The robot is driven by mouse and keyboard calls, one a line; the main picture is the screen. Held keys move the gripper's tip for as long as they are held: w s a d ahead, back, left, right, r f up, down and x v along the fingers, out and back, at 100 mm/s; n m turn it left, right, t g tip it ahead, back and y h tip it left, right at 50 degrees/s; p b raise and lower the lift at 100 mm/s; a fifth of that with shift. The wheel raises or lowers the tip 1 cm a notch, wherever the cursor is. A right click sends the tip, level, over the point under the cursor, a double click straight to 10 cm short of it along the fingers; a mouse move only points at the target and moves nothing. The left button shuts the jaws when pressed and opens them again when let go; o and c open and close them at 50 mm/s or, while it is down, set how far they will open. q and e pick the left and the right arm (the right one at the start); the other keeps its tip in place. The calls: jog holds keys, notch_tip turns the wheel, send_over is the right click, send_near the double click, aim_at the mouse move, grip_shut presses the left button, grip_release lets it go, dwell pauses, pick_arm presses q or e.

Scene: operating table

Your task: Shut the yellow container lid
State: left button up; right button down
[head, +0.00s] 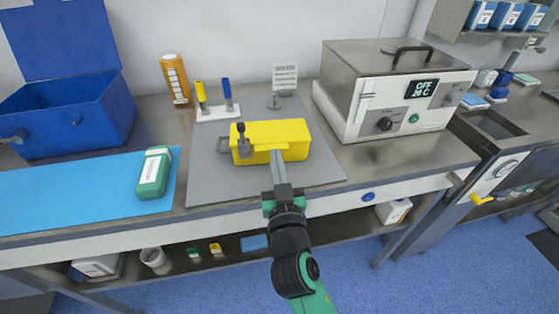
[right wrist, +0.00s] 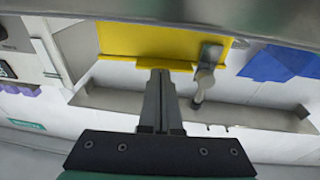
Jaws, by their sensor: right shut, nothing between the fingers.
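The yellow container (head: 290,150) stands on a grey mat in the middle of the head view. Its yellow top looks flat and level, with a small lip at the front edge. Whether the lid is fully down I cannot tell. A dark and grey upright fitting (head: 241,142) is at its left end. My right gripper (head: 278,157) is shut and empty, its fingertips at the front lip. In the right wrist view the shut fingers (right wrist: 160,76) reach the edge of the yellow container (right wrist: 150,40); contact is unclear.
The grey mat (head: 205,180) has free room around the container. A white stand with yellow and blue pens (head: 217,111) is behind left, and a bath device (head: 390,95) is to the right. A blue box with a raised lid (head: 75,120) and a green-white bottle (head: 153,173) are left.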

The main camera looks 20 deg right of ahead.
dwell(0.5)
notch_tip(320, 180, up, 4)
jog(key=p, duration=0.4)
jog(key=s+a+f, duration=0.1)
jog(key=s+f, duration=0.5)
jog(key=s, duration=0.1)
jog(key=shift+s+a+f+b, duration=0.2)
jog(key=shift+s+b, duration=0.2)
jog(key=shift+b, duration=0.05)
